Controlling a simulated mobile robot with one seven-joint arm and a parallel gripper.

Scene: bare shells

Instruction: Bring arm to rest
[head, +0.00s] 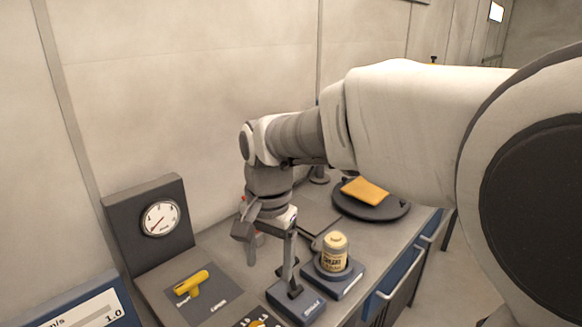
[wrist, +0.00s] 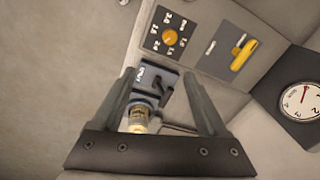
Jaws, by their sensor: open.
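My arm reaches across the head view from the right and bends down over the bench. My gripper (head: 270,262) points down above the bench, with its two fingers apart and nothing visible between them. In the wrist view my gripper (wrist: 160,72) also shows spread fingers. A small grey-blue block (head: 293,304) with an upright part stands just below and right of the fingers in the head view. It shows beyond the fingertips in the wrist view (wrist: 158,76). Whether a finger touches it, I cannot tell.
A yellow-labelled jar (head: 333,256) stands on a grey-blue base to the right. Behind it, a yellow cloth (head: 365,191) lies on a dark round plate (head: 371,211). A gauge (head: 161,218) and yellow handle (head: 191,283) are at left. An orange knob (wrist: 170,37) is nearby.

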